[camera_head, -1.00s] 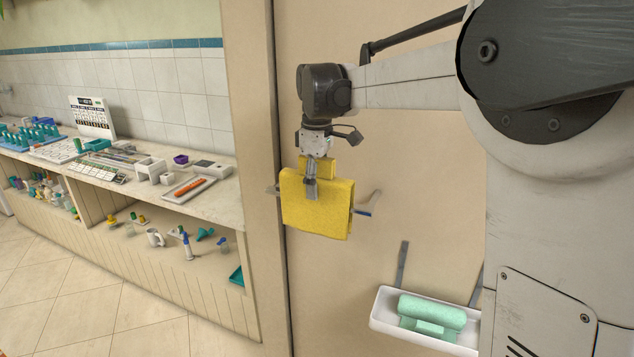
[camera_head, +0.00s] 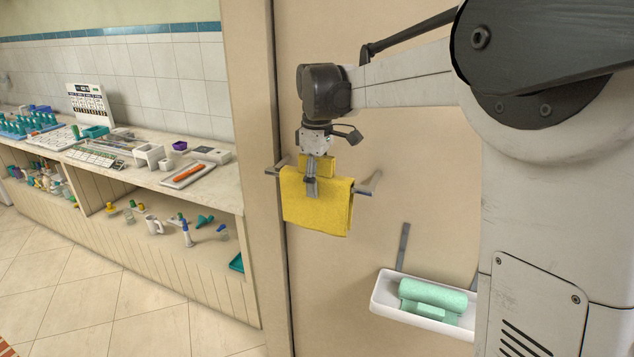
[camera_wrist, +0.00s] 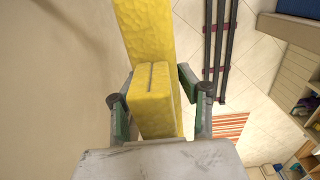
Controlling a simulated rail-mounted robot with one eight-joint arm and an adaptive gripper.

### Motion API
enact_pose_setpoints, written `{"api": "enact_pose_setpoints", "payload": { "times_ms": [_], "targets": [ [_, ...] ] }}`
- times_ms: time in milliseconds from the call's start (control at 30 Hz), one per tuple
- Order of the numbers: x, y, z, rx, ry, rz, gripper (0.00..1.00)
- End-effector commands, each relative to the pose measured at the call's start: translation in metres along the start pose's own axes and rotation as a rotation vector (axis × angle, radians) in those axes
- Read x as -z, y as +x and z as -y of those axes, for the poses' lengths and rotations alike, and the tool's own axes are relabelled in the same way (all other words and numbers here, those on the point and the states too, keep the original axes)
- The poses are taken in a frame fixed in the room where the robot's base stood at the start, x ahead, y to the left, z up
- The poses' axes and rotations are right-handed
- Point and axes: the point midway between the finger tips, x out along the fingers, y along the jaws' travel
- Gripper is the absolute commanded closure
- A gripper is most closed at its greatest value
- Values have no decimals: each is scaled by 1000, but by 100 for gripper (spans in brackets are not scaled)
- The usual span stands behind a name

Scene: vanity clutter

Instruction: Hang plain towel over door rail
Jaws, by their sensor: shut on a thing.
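The plain yellow towel (camera_head: 316,207) is folded and hangs at the door rail (camera_head: 363,187), whose two ends show on either side of it. The rail's middle is hidden by the towel. My gripper (camera_head: 311,188) points down from above and is shut on the towel's raised upper part. In the wrist view, the towel (camera_wrist: 152,100) stands between the two fingers of my gripper (camera_wrist: 155,105). Whether the towel's far side drops behind the rail is hidden in the head view.
A white tray (camera_head: 385,297) with a mint green roll (camera_head: 435,298) is mounted on the door (camera_head: 420,130) below right. A counter (camera_head: 125,165) with many small items stands at the left. The floor (camera_head: 70,300) before it is mostly clear.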

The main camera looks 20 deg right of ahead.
Motion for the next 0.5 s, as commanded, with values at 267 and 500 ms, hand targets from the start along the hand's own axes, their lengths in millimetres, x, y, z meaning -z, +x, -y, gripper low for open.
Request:
{"api": "enact_pose_setpoints", "payload": {
  "times_ms": [267,500],
  "targets": [
    [0,0,0,0,0,0,50],
    [0,0,0,0,0,0,41]
  ]
}}
